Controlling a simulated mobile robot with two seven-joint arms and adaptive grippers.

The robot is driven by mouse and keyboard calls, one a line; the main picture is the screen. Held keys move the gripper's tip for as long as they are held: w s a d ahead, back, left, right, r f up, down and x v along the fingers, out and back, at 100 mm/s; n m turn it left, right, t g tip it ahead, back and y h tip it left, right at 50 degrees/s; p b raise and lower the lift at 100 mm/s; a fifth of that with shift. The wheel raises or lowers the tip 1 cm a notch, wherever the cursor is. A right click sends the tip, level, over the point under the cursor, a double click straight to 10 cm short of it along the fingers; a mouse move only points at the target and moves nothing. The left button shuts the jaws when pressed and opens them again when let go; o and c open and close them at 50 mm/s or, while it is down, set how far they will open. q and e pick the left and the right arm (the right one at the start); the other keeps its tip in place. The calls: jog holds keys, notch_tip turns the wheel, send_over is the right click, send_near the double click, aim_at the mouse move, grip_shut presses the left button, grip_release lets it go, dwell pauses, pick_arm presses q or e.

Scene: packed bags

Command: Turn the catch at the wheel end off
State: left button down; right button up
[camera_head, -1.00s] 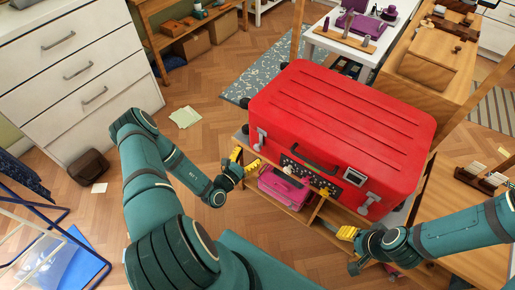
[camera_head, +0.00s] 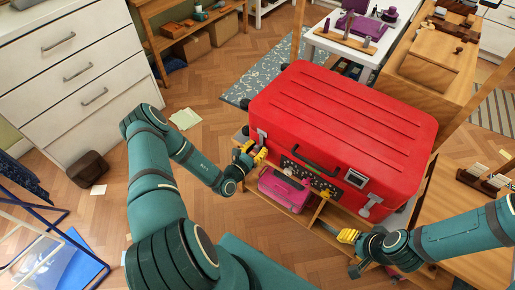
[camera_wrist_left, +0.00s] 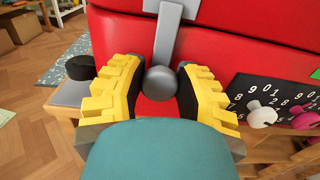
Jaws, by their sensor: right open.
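A red suitcase (camera_head: 340,125) lies on a wooden shelf unit, with black wheels at its left end. The grey catch (camera_wrist_left: 166,40) near the wheel end has a bar hanging down to a round knob (camera_wrist_left: 160,83); in the head view this catch (camera_head: 262,136) shows just above my left gripper (camera_head: 254,153). In the left wrist view, my left gripper (camera_wrist_left: 161,88) is open, its yellow fingers on either side of the knob with narrow gaps. A second grey catch (camera_head: 371,204) is at the right of the front. My right gripper (camera_head: 347,237) is open and empty below it.
A black dial panel (camera_head: 308,175) with small knobs and a dark handle (camera_head: 316,158) are on the suitcase front. A pink case (camera_head: 284,190) sits on the shelf below. Open floor lies to the left.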

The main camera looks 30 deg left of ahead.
pick_arm(q)
jog(key=m+p, duration=0.2)
jog(key=m, duration=0.1)
jog(key=shift+d+r+p, duration=0.1)
jog(key=shift+p, duration=0.3)
jog(key=m+p, duration=0.3)
jog(key=m, duration=0.1)
jog(key=shift+m, duration=0.4)
jog(key=m+p, duration=0.3)
jog(key=m, duration=0.2)
jog(key=shift+d, duration=0.1)
jog(key=m, duration=0.1)
jog(key=m+p, duration=0.1)
jog(key=m, duration=0.1)
jog(key=m+p, duration=0.1)
jog(key=m, duration=0.1)
jog(key=shift+f, duration=0.25)
jog(key=shift+m, duration=0.3)
jog(key=c, duration=0.6)
grip_release()
